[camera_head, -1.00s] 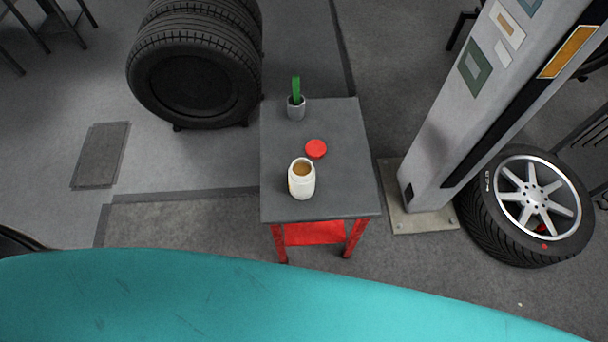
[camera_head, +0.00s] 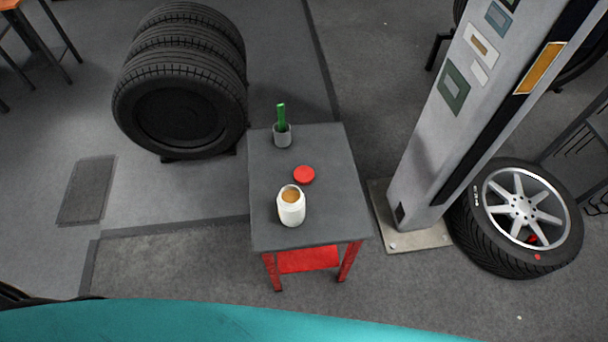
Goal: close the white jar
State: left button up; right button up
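The white jar (camera_head: 291,208) stands upright and open on the dark grey top of a small table (camera_head: 328,217). Brown-orange contents show through its mouth. A red round lid (camera_head: 304,175) lies flat on the table just behind the jar, apart from it. Neither of my grippers is in view, so their state and distance from the jar do not show.
A grey cup (camera_head: 282,137) with a green item stands at the table's back left. Stacked tyres (camera_head: 180,110) stand left of the table. A grey lift column (camera_head: 435,150) and a wheel (camera_head: 520,215) are at right.

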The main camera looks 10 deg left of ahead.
aim_at(291, 200)
jog(key=k+j+z, duration=0.15)
jog(key=j+z, duration=0.2)
jog(key=k+j+z, duration=0.2)
jog(key=z, duration=0.2)
jog(key=k+j+z, duration=0.2)
jog(key=z, duration=0.15)
